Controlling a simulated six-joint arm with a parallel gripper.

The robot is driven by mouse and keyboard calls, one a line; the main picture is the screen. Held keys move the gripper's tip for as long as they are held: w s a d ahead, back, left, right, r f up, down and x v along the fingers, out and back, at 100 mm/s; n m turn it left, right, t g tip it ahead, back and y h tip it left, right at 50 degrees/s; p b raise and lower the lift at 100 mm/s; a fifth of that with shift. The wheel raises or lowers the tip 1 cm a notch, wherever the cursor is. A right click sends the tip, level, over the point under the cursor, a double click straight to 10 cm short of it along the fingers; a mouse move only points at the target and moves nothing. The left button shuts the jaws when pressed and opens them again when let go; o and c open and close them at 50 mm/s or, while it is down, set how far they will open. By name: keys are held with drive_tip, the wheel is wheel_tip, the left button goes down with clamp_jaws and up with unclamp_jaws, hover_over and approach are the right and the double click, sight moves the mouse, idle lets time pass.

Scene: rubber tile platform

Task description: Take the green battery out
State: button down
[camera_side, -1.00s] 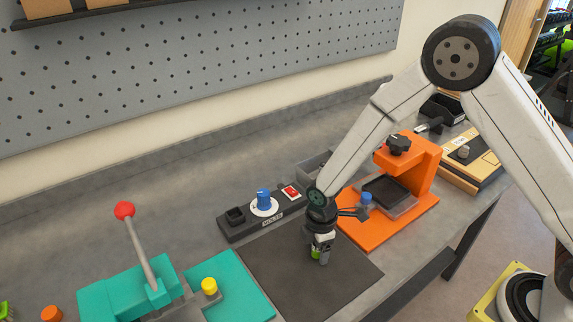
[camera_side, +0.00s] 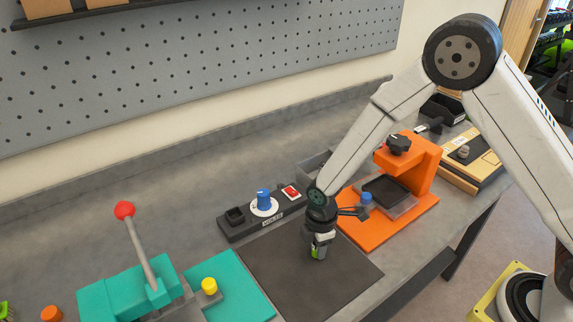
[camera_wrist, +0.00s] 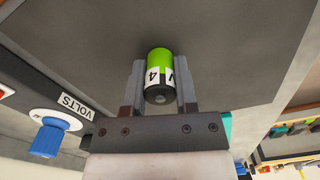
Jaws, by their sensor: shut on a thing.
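The green battery (camera_wrist: 160,62) has a green end and a white band marked "4", and it sits between the two fingers in the wrist view. My gripper (camera_side: 318,252) is shut on it, over the dark mat (camera_side: 280,277). In the side view a bit of the green battery (camera_side: 315,253) shows between the fingers. The gripper points down close to the mat; I cannot tell whether the battery touches the mat.
A dark box with a blue knob (camera_side: 264,198) and red switch (camera_side: 291,191) lies behind the mat. An orange press (camera_side: 420,165) stands to the right. A teal lever fixture (camera_side: 130,290) with a red ball (camera_side: 124,210) is at the left. The mat is otherwise clear.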

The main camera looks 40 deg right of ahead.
drive_tip(key=shift+r, duration=0.8)
drive_tip(key=s+d+r, duration=0.3)
drive_tip(key=s+r, duration=0.8)
drive_tip(key=s, duration=0.2)
drive_tip(key=shift+s+r, duration=0.15)
drive_tip(key=shift+s, duration=0.2)
drive_tip(key=shift+d, duration=0.1)
